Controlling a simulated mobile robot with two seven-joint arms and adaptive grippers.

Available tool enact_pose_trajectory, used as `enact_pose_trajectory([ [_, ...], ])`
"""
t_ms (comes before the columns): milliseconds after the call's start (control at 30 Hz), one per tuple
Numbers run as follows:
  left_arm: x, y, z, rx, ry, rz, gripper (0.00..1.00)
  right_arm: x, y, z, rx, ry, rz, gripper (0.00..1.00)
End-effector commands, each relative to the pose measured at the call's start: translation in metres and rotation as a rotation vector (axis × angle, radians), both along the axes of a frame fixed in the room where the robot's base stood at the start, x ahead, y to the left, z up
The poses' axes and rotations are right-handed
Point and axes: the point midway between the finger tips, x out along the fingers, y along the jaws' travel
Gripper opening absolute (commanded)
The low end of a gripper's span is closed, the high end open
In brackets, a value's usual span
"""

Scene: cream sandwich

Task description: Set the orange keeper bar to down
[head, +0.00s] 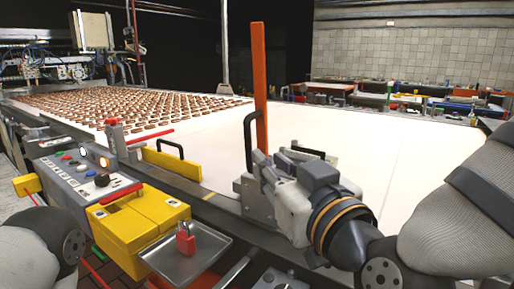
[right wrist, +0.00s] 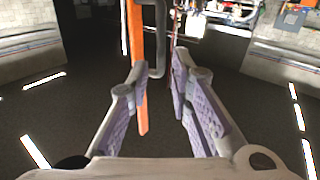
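The orange keeper bar (head: 260,85) stands upright at the near edge of the white conveyor. A dark bent handle (head: 248,140) is beside its lower part. My right gripper (head: 272,166) is close by the bar's lower end, in front of the grey bracket there. In the right wrist view, my right gripper (right wrist: 159,72) has its fingers apart with nothing clamped. The bar (right wrist: 136,40) passes by the left finger and is partly hidden by it. The handle (right wrist: 158,45) shows between the fingertips; contact cannot be told. My left gripper is out of view; only my left arm shows.
A control box (head: 90,180) with buttons, a yellow box (head: 140,218) and a metal tray (head: 186,250) with a red padlock (head: 185,238) stand left of my right gripper. A yellow bar (head: 172,164) lies along the conveyor edge. The white conveyor (head: 350,150) is bare at right.

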Motion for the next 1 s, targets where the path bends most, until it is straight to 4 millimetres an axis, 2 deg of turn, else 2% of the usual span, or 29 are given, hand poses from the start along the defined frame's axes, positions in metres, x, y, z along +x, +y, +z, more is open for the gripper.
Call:
enact_pose_trajectory([
  [300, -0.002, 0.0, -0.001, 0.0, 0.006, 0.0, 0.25, 0.074, 0.026, -0.004, 0.001, 0.008, -0.001, 0.2],
  [433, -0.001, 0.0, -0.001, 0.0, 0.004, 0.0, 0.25, 0.094, 0.033, -0.004, 0.001, 0.008, -0.001, 0.2],
  [600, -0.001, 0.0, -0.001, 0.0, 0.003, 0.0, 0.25, 0.103, 0.037, -0.004, -0.001, 0.008, -0.001, 0.2],
  [800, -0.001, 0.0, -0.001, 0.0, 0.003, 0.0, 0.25, 0.103, 0.037, -0.004, 0.0, 0.009, -0.001, 0.2],
  [900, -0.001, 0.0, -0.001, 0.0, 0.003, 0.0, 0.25, 0.103, 0.037, -0.004, 0.0, 0.009, -0.001, 0.0],
  [1000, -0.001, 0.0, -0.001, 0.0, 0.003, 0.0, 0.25, 0.103, 0.037, -0.004, 0.0, 0.009, -0.001, 0.0],
])
